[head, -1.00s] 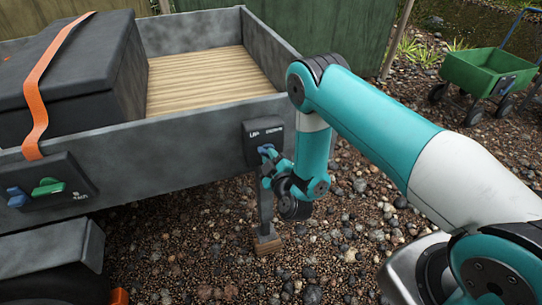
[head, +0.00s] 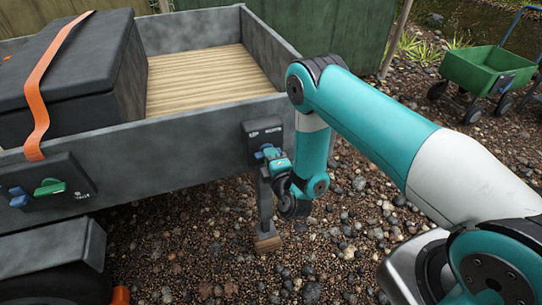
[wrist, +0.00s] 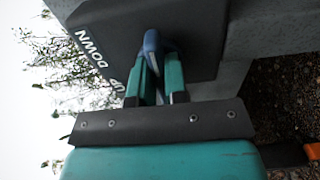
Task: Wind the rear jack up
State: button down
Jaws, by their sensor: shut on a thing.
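The rear jack (head: 265,205) is a grey post at the trailer's near right corner, its foot on a wooden block (head: 267,243). Above it is a dark panel (head: 262,133) with UP and DOWN lettering, which reads sideways in the wrist view (wrist: 190,30). A blue handle (wrist: 152,42) stands out from the panel. My gripper (wrist: 158,65) is shut on the blue handle, its teal fingers on either side. In the head view my gripper (head: 272,158) partly hides the handle, and my wrist hides part of the post.
The grey trailer (head: 200,130) carries a black box (head: 75,60) with an orange strap. Another panel (head: 75,178) with a blue and a green handle is on its side, left. A green cart (head: 485,70) stands far right. Gravel around the jack is open.

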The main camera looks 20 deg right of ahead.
jog(key=shift+s+f, duration=0.1)
dwell(0.5)
jog(key=c, duration=1.1)
grip_release()
jog(key=shift+c, duration=0.2)
